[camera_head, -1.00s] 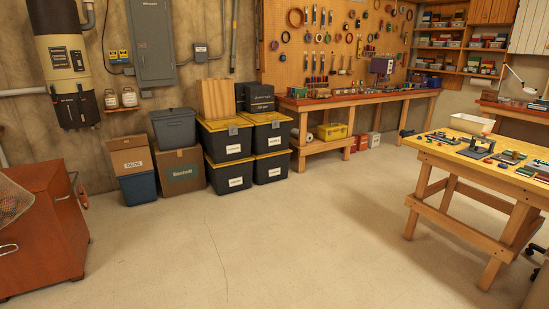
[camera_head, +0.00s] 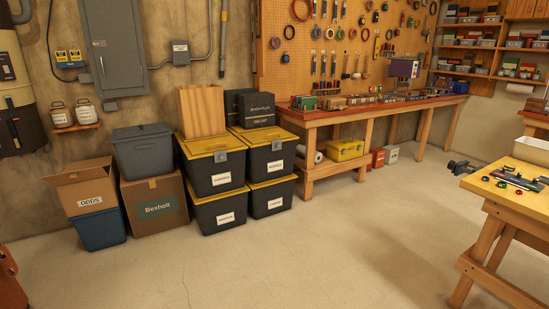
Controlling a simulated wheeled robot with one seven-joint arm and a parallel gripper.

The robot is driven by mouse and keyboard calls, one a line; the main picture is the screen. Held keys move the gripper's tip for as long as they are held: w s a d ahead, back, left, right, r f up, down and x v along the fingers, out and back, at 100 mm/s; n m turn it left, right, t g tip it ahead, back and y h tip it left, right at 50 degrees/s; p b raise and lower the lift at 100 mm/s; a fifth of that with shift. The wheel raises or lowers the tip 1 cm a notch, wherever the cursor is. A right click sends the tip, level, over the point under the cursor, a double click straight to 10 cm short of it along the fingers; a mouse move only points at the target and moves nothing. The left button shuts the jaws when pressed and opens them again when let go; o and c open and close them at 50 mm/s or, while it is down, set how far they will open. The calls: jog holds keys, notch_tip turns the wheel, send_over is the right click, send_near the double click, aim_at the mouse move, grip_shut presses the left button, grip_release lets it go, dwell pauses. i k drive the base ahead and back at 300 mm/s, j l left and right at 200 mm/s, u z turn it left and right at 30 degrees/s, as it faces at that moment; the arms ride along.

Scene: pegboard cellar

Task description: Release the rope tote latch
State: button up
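Black totes with yellow lids stand in two stacks of two against the wall. The upper left tote (camera_head: 205,180) has a grey latch (camera_head: 220,156) at its front edge. The upper right tote (camera_head: 264,160) has a similar grey latch (camera_head: 277,145). Both latches look down against the tote fronts, but they are too small to tell for sure. The lower left tote (camera_head: 207,212) and lower right tote (camera_head: 258,198) sit beneath. White labels on the fronts are too small to read, so I cannot tell which is the rope tote. My gripper is not in view.
Cartons (camera_head: 153,205) and a grey bin (camera_head: 143,150) stand left. A workbench (camera_head: 315,118) is at the right, a yellow-topped table (camera_head: 490,190) nearer. The floor (camera_head: 300,255) before the totes is clear.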

aim_at(276, 144)
jog(key=i, duration=4.35)
jog(key=i+j+z, duration=0.2)
jog(key=i, duration=0.7)
jog(key=l, duration=0.1)
